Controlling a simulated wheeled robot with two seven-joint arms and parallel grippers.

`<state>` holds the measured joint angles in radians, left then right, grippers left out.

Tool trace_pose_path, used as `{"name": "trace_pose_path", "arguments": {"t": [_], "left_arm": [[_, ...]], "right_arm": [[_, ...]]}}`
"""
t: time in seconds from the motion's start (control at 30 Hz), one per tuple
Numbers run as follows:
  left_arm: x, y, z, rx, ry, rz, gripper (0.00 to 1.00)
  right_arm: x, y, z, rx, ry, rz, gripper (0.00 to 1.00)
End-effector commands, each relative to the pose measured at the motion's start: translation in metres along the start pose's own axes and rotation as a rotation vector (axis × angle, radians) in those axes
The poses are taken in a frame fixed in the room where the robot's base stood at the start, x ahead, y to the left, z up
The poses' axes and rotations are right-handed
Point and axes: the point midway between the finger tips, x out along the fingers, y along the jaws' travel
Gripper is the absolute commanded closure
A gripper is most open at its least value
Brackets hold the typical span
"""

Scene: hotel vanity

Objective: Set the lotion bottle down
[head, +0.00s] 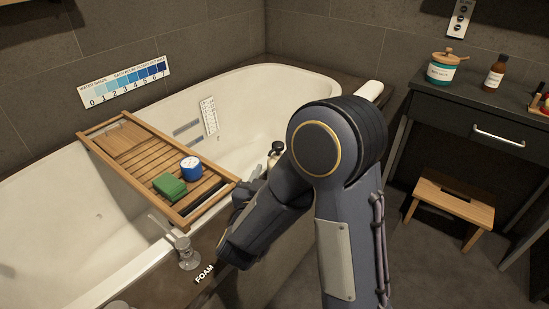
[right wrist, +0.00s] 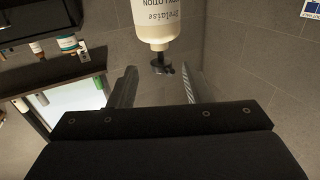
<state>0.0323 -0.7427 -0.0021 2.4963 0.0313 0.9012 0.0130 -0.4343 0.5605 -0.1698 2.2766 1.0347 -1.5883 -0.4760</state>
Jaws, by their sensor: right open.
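The lotion bottle (right wrist: 155,22) is cream with dark lettering and a black pump. In the right wrist view it shows pump-down with its label inverted, beyond the fingers of my right gripper (right wrist: 160,76). Those fingers are spread apart, and the pump appears between their tips with gaps on both sides. In the head view only the black pump and a bit of cream body of a bottle (head: 275,152) show behind my right arm, by the tub's near rim. The arm hides its base and most of the gripper, so I cannot tell what it rests on. My left gripper is out of view.
A wooden bath tray (head: 130,145) spans the white tub (head: 285,80), carrying a green block (head: 169,186) and a blue-and-white tin (head: 191,168). A tap (head: 187,252) stands on the near ledge. A dark vanity (head: 480,105) and wooden stool (head: 453,198) are at right.

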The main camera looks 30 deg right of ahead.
Motion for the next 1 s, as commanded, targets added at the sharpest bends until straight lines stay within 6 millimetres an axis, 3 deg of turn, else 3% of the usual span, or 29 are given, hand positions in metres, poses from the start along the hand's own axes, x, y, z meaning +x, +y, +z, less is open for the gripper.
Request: {"name": "trace_pose_path", "arguments": {"t": [0.2,0.37,0.5,0.6,0.77,0.87,1.0], "left_arm": [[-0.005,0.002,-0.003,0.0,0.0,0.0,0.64],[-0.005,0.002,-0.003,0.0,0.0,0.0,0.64],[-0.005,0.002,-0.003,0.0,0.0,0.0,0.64],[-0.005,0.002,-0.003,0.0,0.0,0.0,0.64],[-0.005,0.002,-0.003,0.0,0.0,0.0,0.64],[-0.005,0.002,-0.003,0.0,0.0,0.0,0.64],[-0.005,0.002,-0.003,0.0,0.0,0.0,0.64]], "right_arm": [[-0.03,-0.001,0.0,-0.001,-0.001,-0.003,0.56],[-0.029,-0.004,0.002,0.06,-0.064,-0.045,0.56],[-0.02,-0.02,0.001,0.232,-0.253,-0.213,0.56],[-0.027,-0.034,-0.009,0.352,-0.412,-0.401,0.56],[-0.067,-0.036,-0.032,0.412,-0.632,-0.696,0.56],[-0.101,-0.018,-0.039,0.363,-0.757,-0.839,0.56],[-0.15,0.027,-0.032,0.21,-0.927,-0.94,0.56]]}}
